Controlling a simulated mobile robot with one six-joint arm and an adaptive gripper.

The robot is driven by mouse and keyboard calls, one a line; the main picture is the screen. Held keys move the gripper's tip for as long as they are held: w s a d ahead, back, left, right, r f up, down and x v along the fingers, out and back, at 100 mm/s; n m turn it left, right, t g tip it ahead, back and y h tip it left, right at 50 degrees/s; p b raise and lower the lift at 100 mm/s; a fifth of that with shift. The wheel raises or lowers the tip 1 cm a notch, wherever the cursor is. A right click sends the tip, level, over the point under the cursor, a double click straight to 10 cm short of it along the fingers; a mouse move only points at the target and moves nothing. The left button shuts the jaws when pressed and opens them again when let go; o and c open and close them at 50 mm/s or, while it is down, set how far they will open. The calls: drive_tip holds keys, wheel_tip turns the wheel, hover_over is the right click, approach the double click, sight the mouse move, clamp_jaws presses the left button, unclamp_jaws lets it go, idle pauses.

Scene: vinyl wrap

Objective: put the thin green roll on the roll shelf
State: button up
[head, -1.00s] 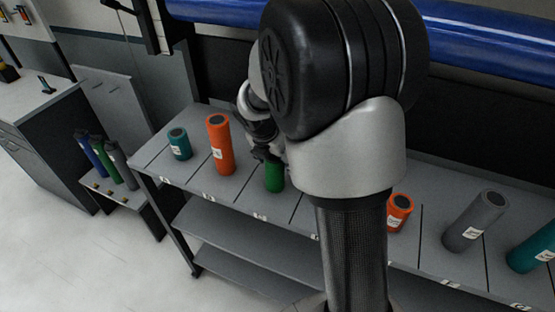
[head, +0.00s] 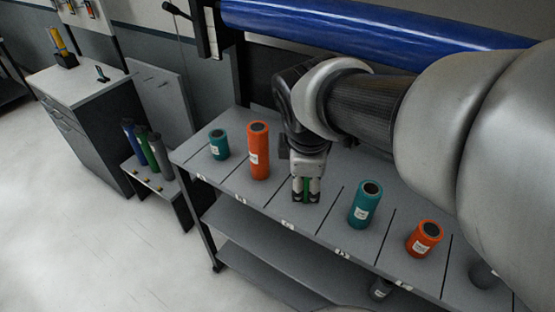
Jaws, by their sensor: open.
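The grey roll shelf (head: 231,186) runs across the view, its top divided into slots by dark lines. My gripper (head: 306,196) points down over a slot right of the tall orange roll. It is open, with a finger on each side of a green roll (head: 307,184) on the top tier. Most of that roll is hidden by the fingers, and I cannot tell whether they touch it. Another slim green roll (head: 146,147) leans in the low rack at left, between a blue and a grey one.
Left of my gripper stand a short teal roll (head: 219,145) and the tall orange roll (head: 258,150). To its right are another teal roll (head: 364,205) and a short orange roll (head: 425,238). My arm hides the shelf's right part. A blue bar (head: 370,35) crosses behind.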

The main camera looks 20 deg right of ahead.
drive_tip(key=s+a+m+t+y, duration=0.1)
drive_tip(key=s+a+m, duration=0.4)
drive_tip(key=s+m, duration=0.7)
drive_tip(key=shift+a+m+y, duration=0.4)
drive_tip(key=shift+y, duration=0.2)
drive_tip(key=shift+s, duration=0.1)
wheel_tip(320, 180, down, 8)
drive_tip(key=b, duration=0.7)
drive_tip(key=shift+r+b, duration=0.2)
drive_tip(key=shift+b, duration=0.2)
